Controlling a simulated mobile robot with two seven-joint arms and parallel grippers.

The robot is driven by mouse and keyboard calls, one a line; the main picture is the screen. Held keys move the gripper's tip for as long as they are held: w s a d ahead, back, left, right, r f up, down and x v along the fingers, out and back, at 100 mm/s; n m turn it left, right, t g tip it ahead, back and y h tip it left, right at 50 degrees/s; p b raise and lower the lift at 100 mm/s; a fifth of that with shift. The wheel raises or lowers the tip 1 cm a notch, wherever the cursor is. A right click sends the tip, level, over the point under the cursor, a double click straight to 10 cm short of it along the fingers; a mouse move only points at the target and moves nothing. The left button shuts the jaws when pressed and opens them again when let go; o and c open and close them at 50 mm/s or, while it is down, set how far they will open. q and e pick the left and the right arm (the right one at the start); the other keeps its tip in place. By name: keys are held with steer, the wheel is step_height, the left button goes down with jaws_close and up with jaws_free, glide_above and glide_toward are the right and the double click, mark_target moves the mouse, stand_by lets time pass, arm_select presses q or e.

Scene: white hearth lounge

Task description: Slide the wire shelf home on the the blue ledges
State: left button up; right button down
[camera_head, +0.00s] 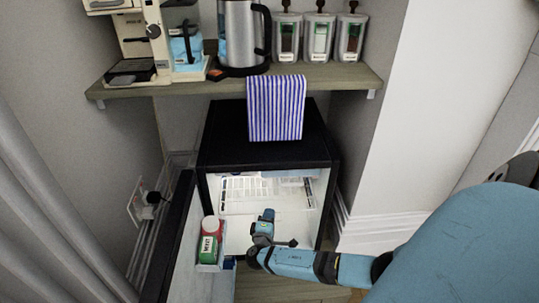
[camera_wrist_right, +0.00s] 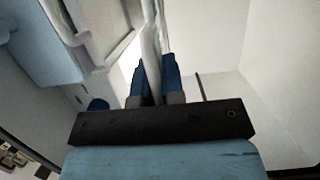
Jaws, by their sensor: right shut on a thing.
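The white wire shelf (camera_head: 262,190) is inside the open small black fridge (camera_head: 265,147), lying across its lit white interior. Small dark blue ledges show at its sides, one at the left (camera_head: 225,191) and one at the right (camera_head: 309,192). How far the shelf sits on them I cannot tell. My right gripper (camera_head: 266,216) is at the shelf's front, in the fridge opening. In the wrist view its blue fingers (camera_wrist_right: 154,78) are shut on a pale bar of the wire shelf (camera_wrist_right: 151,45). My left gripper is not in view.
The fridge door (camera_head: 170,240) stands open at the left, its rack holding a white-capped jar (camera_head: 209,238) close to my gripper. A striped towel (camera_head: 276,108) hangs from the wooden shelf (camera_head: 320,77) above. A white wall (camera_head: 400,110) stands at the right.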

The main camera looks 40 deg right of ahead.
mark_target(268, 198)
steer(key=shift+w+d+b, duration=1.15)
steer(key=shift+w+d, duration=0.4)
steer(key=shift+w, duration=0.3)
steer(key=shift+w+d, duration=0.55)
steer(key=shift+w, duration=0.1)
steer(key=shift+w+d+b, duration=0.3)
steer(key=shift+w+d, duration=0.2)
steer(key=shift+w, duration=0.1)
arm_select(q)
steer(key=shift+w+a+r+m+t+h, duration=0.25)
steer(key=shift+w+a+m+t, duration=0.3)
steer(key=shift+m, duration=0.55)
arm_select(e)
steer(key=shift+f, duration=0.1)
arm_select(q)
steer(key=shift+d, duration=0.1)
arm_select(e)
steer(key=c, duration=1.1)
jaws_free()
steer(key=shift+c, duration=0.2)
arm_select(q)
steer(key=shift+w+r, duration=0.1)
